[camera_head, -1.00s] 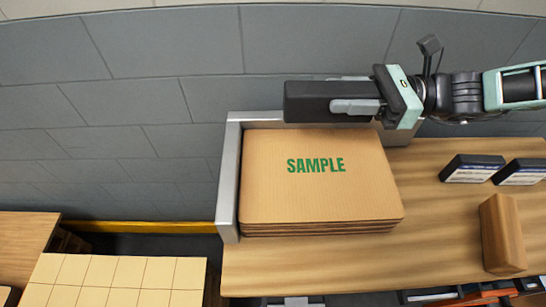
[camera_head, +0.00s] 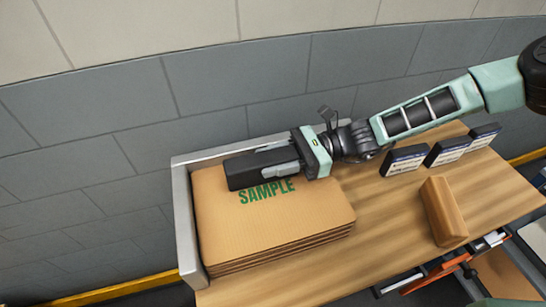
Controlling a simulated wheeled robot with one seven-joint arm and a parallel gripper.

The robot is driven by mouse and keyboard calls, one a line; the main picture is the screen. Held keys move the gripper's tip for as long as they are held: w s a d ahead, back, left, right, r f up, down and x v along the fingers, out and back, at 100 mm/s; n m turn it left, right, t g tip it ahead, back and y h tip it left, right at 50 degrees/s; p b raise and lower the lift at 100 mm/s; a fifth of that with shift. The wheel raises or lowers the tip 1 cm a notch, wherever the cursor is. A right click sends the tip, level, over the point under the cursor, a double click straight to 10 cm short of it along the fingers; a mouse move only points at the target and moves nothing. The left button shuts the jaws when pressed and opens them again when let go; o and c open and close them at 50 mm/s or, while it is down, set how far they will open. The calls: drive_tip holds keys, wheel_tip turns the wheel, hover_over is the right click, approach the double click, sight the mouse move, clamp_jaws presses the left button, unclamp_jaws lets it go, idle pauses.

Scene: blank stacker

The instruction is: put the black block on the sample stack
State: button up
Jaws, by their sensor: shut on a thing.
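The sample stack (camera_head: 290,219) is a pile of flat brown cardboard sheets with green "SAMPLE" lettering on top, lying at the left end of the wooden table. My gripper (camera_head: 278,160) comes in from the right and is shut on the black block (camera_head: 241,172). The block is long and dark and lies roughly level over the back half of the stack, just behind the lettering and slightly covering its top. I cannot tell whether the block touches the top sheet or hangs just above it. The far finger is hidden.
A grey metal corner guard (camera_head: 186,225) edges the stack at left and back. Several dark boxes with pale labels (camera_head: 447,152) stand at the table's back right. A brown wooden block (camera_head: 443,212) lies right of the stack. Bare table (camera_head: 385,228) lies between.

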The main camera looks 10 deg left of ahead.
drive_tip(key=o, duration=1.3)
drive_tip(key=shift+f, duration=0.1)
drive_tip(key=shift+r, duration=0.2)
drive_tip(key=b+v, duration=0.3)
drive_tip(key=v, duration=0.9)
drive_tip(key=shift+b, duration=0.35)
